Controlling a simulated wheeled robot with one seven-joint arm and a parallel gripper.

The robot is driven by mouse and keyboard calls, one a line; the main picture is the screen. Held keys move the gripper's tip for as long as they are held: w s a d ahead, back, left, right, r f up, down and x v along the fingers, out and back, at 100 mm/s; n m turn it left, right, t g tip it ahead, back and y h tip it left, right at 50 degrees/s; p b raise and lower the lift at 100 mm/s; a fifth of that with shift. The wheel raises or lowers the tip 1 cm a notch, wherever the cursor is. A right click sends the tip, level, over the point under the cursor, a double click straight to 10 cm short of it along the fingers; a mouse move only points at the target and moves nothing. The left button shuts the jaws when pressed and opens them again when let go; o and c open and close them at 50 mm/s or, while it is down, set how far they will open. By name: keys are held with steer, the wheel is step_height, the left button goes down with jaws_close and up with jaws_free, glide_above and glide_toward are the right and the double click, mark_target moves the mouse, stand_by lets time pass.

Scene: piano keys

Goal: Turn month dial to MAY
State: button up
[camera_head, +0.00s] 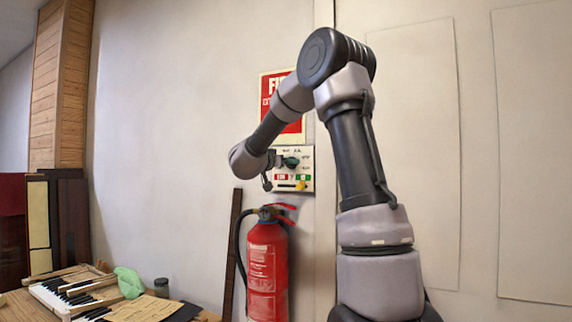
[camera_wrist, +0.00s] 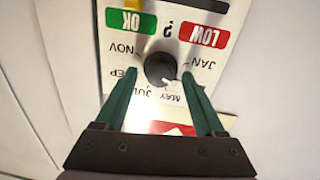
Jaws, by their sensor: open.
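A black month dial (camera_wrist: 159,66) sits on a white wall panel (camera_wrist: 175,15); the panel also shows in the head view (camera_head: 307,154). The lettering is upside down in the wrist view. NOV, JUL, MAY and JAN are readable around the dial; part of another label shows as "EP" by the left finger. A small pale mark shows on the dial's lower right, but I cannot tell the exact month it points to. My gripper (camera_wrist: 160,72) is open, with its green fingers on either side of the dial. I cannot tell whether they touch it. In the head view, my gripper (camera_head: 288,161) is at the panel.
A red fire extinguisher (camera_head: 267,265) is below the panel, and a red sign (camera_head: 291,128) is behind my arm. Piano keys (camera_head: 62,296) and a green cloth (camera_head: 129,282) lie at lower left.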

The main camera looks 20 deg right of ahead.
jaws_close()
steer(key=shift+m, duration=0.3)
steer(key=shift+m+y, duration=0.3)
steer(key=shift+m, duration=3.6)
steer(key=shift+f, duration=0.1)
jaws_free()
